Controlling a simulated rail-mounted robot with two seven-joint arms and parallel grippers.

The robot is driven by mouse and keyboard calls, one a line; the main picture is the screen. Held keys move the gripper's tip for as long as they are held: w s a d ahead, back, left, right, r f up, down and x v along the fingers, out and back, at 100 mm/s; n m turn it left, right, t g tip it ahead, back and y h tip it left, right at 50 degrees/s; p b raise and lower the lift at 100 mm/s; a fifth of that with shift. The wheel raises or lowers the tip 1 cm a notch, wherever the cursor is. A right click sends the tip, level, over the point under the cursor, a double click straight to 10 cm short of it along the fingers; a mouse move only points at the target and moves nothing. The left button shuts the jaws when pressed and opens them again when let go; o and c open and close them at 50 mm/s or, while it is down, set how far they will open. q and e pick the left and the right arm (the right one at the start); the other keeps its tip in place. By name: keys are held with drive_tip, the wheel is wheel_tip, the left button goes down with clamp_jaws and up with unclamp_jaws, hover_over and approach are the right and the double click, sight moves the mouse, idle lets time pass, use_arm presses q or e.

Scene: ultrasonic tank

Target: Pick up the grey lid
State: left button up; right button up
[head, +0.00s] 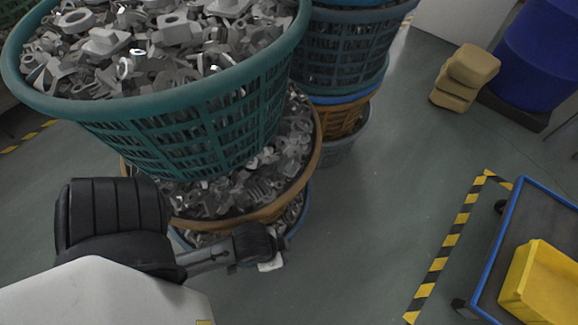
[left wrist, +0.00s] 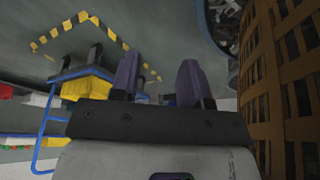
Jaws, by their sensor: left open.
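I cannot make out a grey lid in either view. My left arm comes in from the lower left of the head view, and its gripper end (head: 268,252) is in front of the lower baskets, over the floor. In the left wrist view the two dark fingers of my left gripper (left wrist: 160,78) stand apart with nothing between them. My right gripper is in neither view.
A teal basket (head: 215,100) heaped with metal parts stands on an orange-rimmed basket (head: 310,165), close to my left arm. More stacked baskets (head: 345,50) stand behind. A blue-edged cart (head: 490,270) with a yellow bin (head: 540,285) is at right. Open floor (head: 390,190) lies between.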

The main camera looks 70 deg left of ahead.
use_arm(q)
drive_tip(key=o, duration=0.7)
drive_tip(key=shift+d, duration=0.1)
drive_tip(key=shift+o, duration=0.4)
drive_tip(key=shift+d, duration=0.1)
drive_tip(key=shift+r, duration=0.1)
